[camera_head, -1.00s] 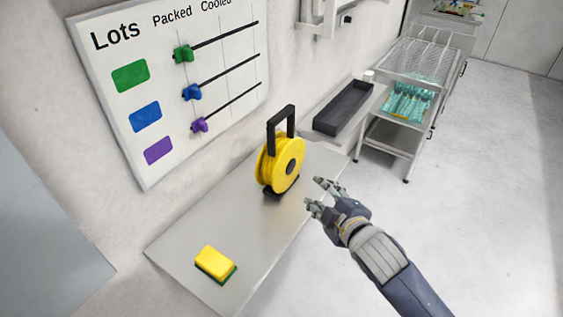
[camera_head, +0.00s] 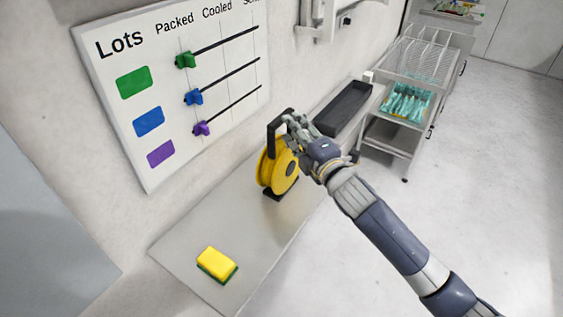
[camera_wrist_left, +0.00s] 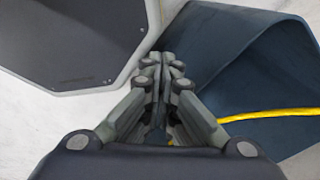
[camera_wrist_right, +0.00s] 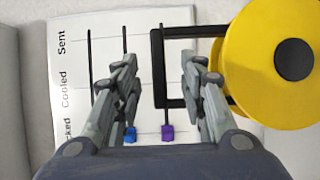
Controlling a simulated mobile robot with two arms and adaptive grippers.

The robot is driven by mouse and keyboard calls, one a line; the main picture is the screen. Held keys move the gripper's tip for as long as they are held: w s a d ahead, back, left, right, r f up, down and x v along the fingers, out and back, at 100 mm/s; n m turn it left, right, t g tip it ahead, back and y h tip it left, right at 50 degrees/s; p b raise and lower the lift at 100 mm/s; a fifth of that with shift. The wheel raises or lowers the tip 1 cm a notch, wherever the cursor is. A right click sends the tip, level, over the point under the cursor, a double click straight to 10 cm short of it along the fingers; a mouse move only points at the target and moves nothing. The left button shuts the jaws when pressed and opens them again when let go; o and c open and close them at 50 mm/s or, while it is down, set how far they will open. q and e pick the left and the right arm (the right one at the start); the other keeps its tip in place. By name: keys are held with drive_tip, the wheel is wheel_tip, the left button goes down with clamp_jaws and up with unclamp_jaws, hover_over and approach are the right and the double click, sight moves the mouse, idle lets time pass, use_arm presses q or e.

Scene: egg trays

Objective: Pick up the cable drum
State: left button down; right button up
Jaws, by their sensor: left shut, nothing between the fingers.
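The yellow cable drum (camera_head: 281,178) stands upright on the steel table by the wall, its black handle (camera_head: 271,140) on top. My right gripper (camera_head: 293,124) is at the handle, reaching in from the right. In the right wrist view, its fingers (camera_wrist_right: 159,64) are spread, with the black grip bar (camera_wrist_right: 158,85) showing between them and the yellow reel (camera_wrist_right: 265,105) to the right. Whether a finger touches the bar is unclear. My left gripper (camera_wrist_left: 162,85) shows only in the left wrist view, shut and empty.
A yellow-green sponge (camera_head: 217,264) lies at the table's near end (camera_head: 186,242). The lots board (camera_head: 180,90) hangs on the wall. Behind the drum are a dark tray (camera_head: 343,108) and a wire-rack trolley (camera_head: 395,135). The floor at right is clear.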

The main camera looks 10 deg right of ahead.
sight(287, 147)
drive_tip(key=p+x, duration=0.1)
drive_tip(key=x, duration=0.3)
drive_tip(key=shift+w+a, duration=0.1)
drive_tip(key=shift+r, duration=0.1)
clamp_jaws()
drive_tip(key=shift+r, duration=0.2)
